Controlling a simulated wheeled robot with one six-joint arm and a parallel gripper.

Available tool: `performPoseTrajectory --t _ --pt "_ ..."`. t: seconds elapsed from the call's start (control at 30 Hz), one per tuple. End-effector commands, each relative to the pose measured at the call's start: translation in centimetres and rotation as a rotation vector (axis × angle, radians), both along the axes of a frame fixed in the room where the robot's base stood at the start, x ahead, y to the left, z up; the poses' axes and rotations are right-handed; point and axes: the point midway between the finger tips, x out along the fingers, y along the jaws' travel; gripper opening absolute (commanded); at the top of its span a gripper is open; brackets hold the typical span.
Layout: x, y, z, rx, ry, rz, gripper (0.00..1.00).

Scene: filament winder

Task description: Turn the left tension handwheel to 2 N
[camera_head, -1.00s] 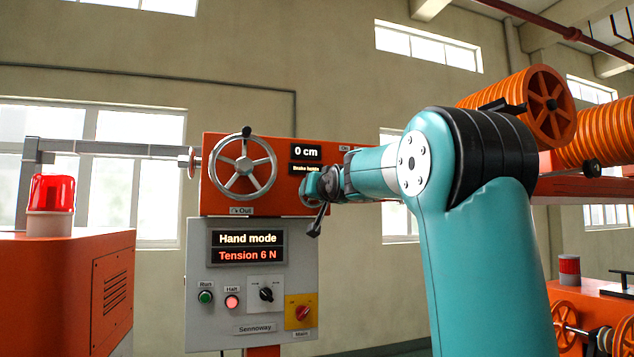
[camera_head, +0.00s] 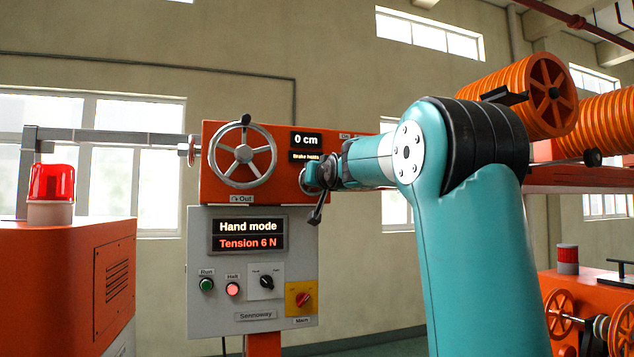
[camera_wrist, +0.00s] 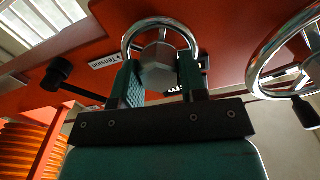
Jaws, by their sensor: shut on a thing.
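The tension handwheel (camera_wrist: 160,23) is a small chrome ring with a grey faceted hub, beside a "Tension" label in the wrist view. In the head view its left edge (camera_head: 306,178) shows on the orange panel, mostly hidden by my gripper (camera_head: 326,172). My gripper (camera_wrist: 160,82) is shut on the handwheel's hub, one finger on each side. The display (camera_head: 248,243) reads "Hand mode" and "Tension 6 N".
A larger spoked handwheel (camera_head: 243,155) labelled "Out" is left of my gripper. A lever with a black knob (camera_head: 314,216) hangs just below my gripper. A grey control box (camera_head: 225,310) with buttons sits under the orange panel. A red beacon (camera_head: 51,183) stands left.

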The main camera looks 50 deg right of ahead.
Motion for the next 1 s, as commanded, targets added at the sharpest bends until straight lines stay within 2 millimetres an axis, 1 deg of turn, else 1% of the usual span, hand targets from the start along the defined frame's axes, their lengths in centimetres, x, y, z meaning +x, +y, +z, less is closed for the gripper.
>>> performPoseTrajectory --t 0.27,1.0 --pt "0.01 0.03 -0.4 -0.15 0.088 0.0 0.16" --pt "0.09 0.15 -0.34 -0.743 0.454 0.001 0.16"
